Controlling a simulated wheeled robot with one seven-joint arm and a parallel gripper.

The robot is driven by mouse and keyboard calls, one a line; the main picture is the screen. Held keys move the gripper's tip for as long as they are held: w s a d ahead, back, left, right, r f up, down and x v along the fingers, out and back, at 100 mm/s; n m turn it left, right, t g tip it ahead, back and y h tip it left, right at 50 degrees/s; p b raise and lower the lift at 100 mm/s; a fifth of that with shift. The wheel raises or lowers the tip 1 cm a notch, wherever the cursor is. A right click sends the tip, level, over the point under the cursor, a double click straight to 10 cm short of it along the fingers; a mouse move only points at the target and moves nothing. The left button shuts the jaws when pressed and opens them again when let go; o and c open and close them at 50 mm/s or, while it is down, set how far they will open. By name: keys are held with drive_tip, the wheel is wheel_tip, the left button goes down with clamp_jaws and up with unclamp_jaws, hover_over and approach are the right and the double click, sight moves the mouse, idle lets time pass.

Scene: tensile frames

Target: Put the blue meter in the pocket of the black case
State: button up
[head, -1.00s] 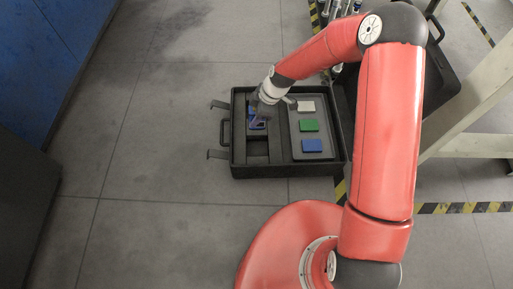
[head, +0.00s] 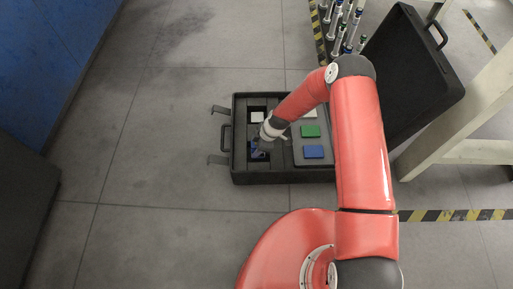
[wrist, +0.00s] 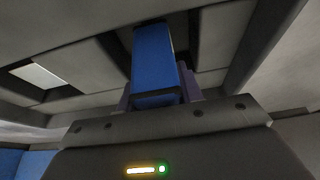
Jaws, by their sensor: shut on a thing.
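My gripper (head: 262,148) is shut on the blue meter (head: 256,154), over the near end of the left foam section of the black case (head: 285,178). In the wrist view the blue meter (wrist: 155,62) juts out from between the fingers, over dark recesses in the foam. I cannot tell whether its tip is inside a pocket or just above it. A white piece (head: 257,117) sits in the far pocket of the left section and also shows in the wrist view (wrist: 40,75). My arm hides part of the case.
A grey panel in the case's right half holds a green block (head: 310,131), a blue block (head: 313,152) and a partly hidden white block (head: 310,113). The open lid (head: 415,75) stands at the right. The floor at left is clear.

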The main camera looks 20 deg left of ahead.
drive_tip(key=shift+f, duration=0.3)
drive_tip(key=o, duration=1.1)
drive_tip(key=shift+c, duration=0.2)
